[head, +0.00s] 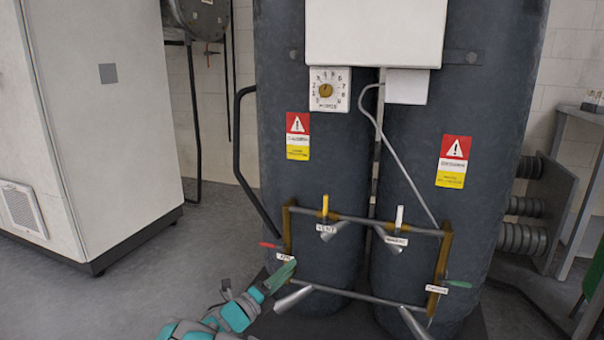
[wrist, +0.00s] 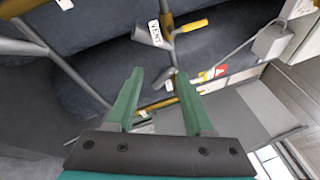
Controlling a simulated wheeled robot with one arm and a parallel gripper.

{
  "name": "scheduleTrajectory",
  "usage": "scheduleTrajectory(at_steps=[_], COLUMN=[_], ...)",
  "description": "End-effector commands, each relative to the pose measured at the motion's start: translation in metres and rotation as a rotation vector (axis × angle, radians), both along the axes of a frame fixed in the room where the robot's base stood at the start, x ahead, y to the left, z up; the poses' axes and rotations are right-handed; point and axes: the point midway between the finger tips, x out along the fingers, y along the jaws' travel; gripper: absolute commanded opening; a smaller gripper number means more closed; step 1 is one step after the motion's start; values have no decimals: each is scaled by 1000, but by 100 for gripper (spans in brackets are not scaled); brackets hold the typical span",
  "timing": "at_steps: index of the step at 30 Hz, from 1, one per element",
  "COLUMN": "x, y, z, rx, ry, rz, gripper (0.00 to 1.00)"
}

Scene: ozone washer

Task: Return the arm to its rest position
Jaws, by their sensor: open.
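My gripper (head: 284,268) is at the lower middle of the head view, with my teal arm coming up from the bottom edge. It is close to the lower left corner of the pipe frame in front of the dark tanks. In the wrist view, the two green fingers of my gripper (wrist: 159,78) are spread apart with nothing held between them. Pipework and the yellow bracket (wrist: 157,106) show beyond the fingers. Whether the fingers touch the frame cannot be told.
Two dark tanks (head: 308,180) stand ahead. The pipe frame (head: 365,223) carries a yellow-handled VENT valve (head: 325,206), a white handle (head: 399,217), a red handle (head: 269,245) and a green handle (head: 458,284). A white cabinet (head: 110,130) stands left. Grey floor (head: 200,240) is clear between.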

Motion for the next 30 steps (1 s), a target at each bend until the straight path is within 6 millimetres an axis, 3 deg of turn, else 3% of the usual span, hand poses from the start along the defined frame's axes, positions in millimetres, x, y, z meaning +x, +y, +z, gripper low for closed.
scheduleTrajectory(at_steps=[1,5,9,15,22,26,30], x=[-3,-23,-61,-131,-223,-273,-324], y=[-28,-105,-180,-262,-316,-327,-325], z=[16,47,70,85,80,70,57], rx=[53,229,420,679,945,1074,1188], ry=[-39,-165,-323,-578,-899,-1090,-1298], rz=[-54,-209,-383,-626,-912,-1076,-1260], gripper=[52,52,52,52,52,52,52])
